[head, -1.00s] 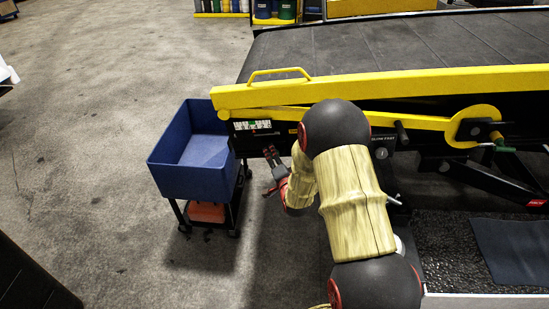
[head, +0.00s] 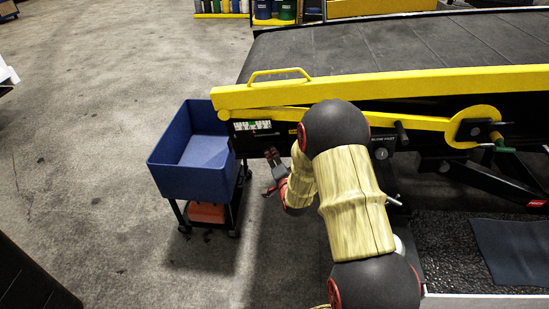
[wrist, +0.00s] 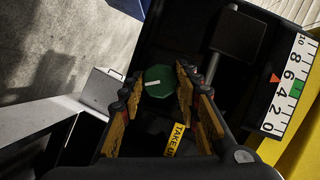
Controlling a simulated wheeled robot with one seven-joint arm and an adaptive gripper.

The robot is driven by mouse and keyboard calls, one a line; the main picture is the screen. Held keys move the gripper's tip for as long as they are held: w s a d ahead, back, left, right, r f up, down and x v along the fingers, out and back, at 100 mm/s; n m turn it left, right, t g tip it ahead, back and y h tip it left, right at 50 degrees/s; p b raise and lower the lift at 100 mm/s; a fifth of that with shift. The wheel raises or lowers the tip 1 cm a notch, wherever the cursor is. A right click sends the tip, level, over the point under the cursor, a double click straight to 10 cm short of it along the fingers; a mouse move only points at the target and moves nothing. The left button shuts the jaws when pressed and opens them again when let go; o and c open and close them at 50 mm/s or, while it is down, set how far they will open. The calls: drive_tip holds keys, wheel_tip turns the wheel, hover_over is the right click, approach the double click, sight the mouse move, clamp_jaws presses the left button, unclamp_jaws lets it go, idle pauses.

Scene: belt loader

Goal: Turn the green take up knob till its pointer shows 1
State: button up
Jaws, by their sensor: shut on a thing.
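The green take up knob (wrist: 159,82) is a faceted dark green cap with a white line on its face. It sits between the fingertips of my gripper (wrist: 154,86) in the wrist view, and the gripper is shut on it. In the head view my gripper (head: 270,158) is at the loader's side panel, below the yellow rail, and the knob cannot be made out there. A yellow label reading TAKE (wrist: 178,138) is partly hidden by a finger. A white scale (wrist: 289,88) from 0 to 10 has a red triangle (wrist: 274,78) beside it, around 4 to 6, level with a green band.
A blue bin (head: 192,160) on a dark cart stands left of my gripper. The yellow rail (head: 380,85) with a handle runs above it. A dark square block (wrist: 237,37) on a rod is near the knob. Open floor lies to the left.

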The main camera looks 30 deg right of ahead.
drive_tip(key=shift+c, duration=0.6)
drive_tip(key=shift+w+a+n+g+h+p, duration=0.1)
drive_tip(key=shift+n+g+h+p, duration=1.15)
drive_tip(key=shift+n, duration=1.5)
drive_tip(key=shift+w+a+n+g+h+p, duration=0.15)
drive_tip(key=shift+n+g+h+p, duration=0.55)
drive_tip(key=shift+n+h+p, duration=1.6)
drive_tip(key=shift+a+n+g+h+p, duration=0.1)
drive_tip(key=shift+n+g+h+p, duration=0.95)
drive_tip(key=shift+n, duration=2.2)
drive_tip(key=o, duration=1.1)
drive_tip(key=shift+o, duration=0.2)
